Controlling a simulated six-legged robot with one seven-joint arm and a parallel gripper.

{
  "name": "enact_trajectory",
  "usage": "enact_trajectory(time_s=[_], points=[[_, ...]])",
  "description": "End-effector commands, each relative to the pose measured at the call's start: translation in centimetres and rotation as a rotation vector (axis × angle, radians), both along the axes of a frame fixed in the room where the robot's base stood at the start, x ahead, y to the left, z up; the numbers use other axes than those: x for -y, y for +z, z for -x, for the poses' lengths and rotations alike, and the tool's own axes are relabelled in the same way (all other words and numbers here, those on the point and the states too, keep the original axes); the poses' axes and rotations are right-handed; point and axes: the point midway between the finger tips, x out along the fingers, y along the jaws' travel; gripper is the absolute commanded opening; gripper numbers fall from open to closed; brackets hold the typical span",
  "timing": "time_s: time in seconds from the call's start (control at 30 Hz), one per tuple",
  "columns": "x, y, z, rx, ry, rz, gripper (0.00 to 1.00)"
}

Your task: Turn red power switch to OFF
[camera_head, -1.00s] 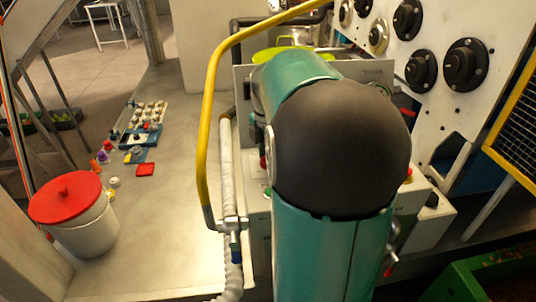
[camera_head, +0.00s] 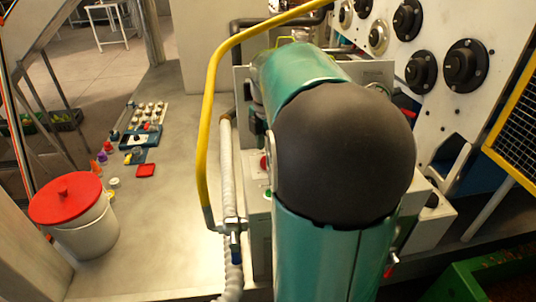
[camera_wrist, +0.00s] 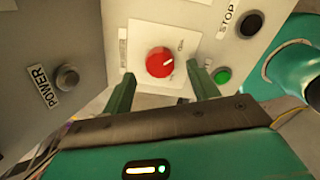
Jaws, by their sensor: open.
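The red power switch (camera_wrist: 160,62) is a round red knob with a pale pointer mark, set on a white plate on a grey box. The mark points up and to the right in the wrist view; the lettering around it is too small to read. My gripper (camera_wrist: 162,72) is open, its two green fingers apart, one on each side of the knob as seen from the wrist. I cannot tell whether the fingers touch the knob or plate. In the head view my arm hides the gripper.
A black button (camera_wrist: 251,24) marked STOP and a green button (camera_wrist: 222,75) sit to the right of the knob. A button (camera_wrist: 68,77) labelled POWER is on the left. A yellow rail (camera_head: 212,110) runs beside my arm. A red-lidded bucket (camera_head: 85,235) stands left.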

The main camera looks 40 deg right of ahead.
Motion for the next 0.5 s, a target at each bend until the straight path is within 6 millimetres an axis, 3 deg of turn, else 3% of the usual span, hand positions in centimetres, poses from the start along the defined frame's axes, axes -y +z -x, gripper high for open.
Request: enact_trajectory(time_s=[0.3,0.5], points=[[0.0,7.2,-0.1,0.003,0.001,0.002,0.59],[0.0,10.3,-0.1,0.002,0.001,0.001,0.59]])
